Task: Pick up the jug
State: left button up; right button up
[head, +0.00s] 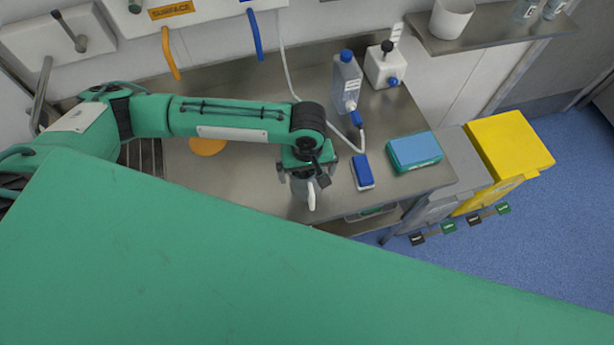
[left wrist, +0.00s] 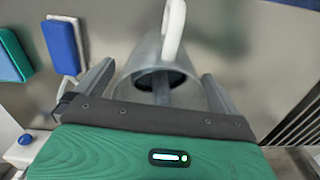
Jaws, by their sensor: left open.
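The jug (head: 300,190) is a grey, see-through vessel with a white handle, standing on the steel counter (head: 240,170) near its front edge. My left gripper (head: 308,176) is right over it, pointing down, and hides most of it in the head view. In the left wrist view the jug (left wrist: 145,55) lies between the two spread fingers of the left gripper (left wrist: 158,88), with its dark mouth towards the palm and its handle pointing away. The gripper is open, and I cannot tell whether a finger touches the jug. My right gripper is not in view.
A blue-and-white brush or block (head: 362,172) and a teal box (head: 415,151) lie right of the jug. A clear bottle with a blue cap (head: 346,82) and a white container (head: 385,68) stand behind. An orange disc (head: 207,146) lies left. A yellow bin (head: 510,150) stands beyond the counter.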

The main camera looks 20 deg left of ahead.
pick_arm(q)
notch_tip(320, 180, down, 2)
jog(key=shift+f, duration=0.35)
jog(key=c, duration=1)
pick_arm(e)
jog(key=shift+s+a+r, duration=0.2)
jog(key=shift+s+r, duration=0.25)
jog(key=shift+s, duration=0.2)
pick_arm(q)
jog(key=shift+r, duration=0.15)
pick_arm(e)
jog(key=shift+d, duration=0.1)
